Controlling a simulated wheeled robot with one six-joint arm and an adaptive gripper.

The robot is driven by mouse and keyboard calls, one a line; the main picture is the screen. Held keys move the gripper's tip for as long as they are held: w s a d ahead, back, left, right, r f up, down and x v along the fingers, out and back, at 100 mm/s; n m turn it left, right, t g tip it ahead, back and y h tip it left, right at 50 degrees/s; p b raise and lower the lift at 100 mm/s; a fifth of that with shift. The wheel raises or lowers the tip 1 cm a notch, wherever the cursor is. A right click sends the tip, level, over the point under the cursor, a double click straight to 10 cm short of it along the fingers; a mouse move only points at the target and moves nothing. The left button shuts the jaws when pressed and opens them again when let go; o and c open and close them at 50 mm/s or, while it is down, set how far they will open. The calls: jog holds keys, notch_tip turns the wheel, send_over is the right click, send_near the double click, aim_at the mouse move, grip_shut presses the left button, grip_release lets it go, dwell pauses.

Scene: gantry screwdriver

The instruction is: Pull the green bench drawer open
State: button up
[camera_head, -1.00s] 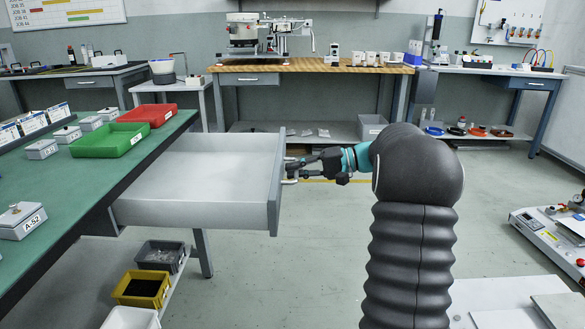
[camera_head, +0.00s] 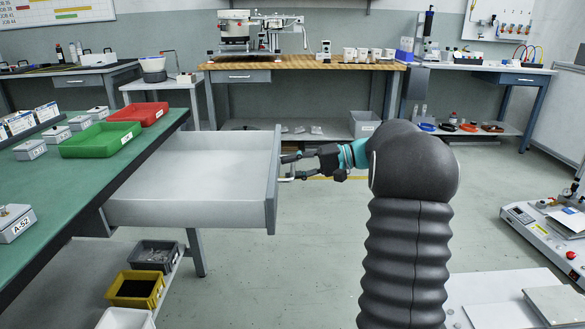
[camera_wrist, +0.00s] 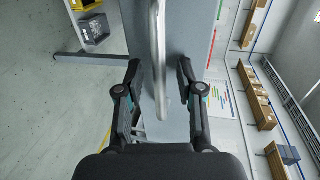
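The bench drawer (camera_head: 190,212) is grey and stands pulled far out from the green-topped bench (camera_head: 60,190), its empty inside showing. Its front panel (camera_wrist: 200,28) fills the middle of the wrist view, with the metal bar handle (camera_wrist: 158,45) standing out from it. My gripper (camera_head: 288,168) is at the handle on the outer side of the drawer front. In the wrist view its fingers (camera_wrist: 158,76) are spread, one on each side of the handle, with gaps between them and the bar. The gripper holds nothing.
A green tray (camera_head: 100,140) and a red tray (camera_head: 138,114) sit on the bench top. A yellow bin (camera_head: 136,288) and a grey bin (camera_head: 158,254) are on the low shelf below the drawer.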

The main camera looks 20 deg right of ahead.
jog(key=v, duration=1.1)
jog(key=shift+s+d, duration=0.2)
jog(key=shift+d, duration=0.15)
notch_tip(320, 180, down, 10)
jog(key=d+m+h, duration=0.1)
jog(key=m+h, duration=0.3)
jog(key=s+a+f+g+h+p, duration=0.1)
jog(key=s+a+f+g+h, duration=0.3)
jog(key=s, duration=0.3)
jog(key=s+a+r+n+t+h+p, duration=0.1)
jog(key=s+a+r+n+h+p, duration=0.1)
jog(key=s+a+r, duration=0.2)
jog(key=s+a+r+n+t+h+p, duration=0.1)
jog(key=s+a+r+n+h+p, duration=0.1)
jog(key=s+a+r, duration=0.3)
jog(key=s+a+r+n+t+h+p, duration=0.1)
jog(key=s+a+r+n+p, duration=0.3)
jog(key=s+a, duration=0.7)
jog(key=shift+s+a+r+t+h, duration=0.35)
jog(key=shift+s+h, duration=0.35)
jog(key=shift+s, duration=0.4)
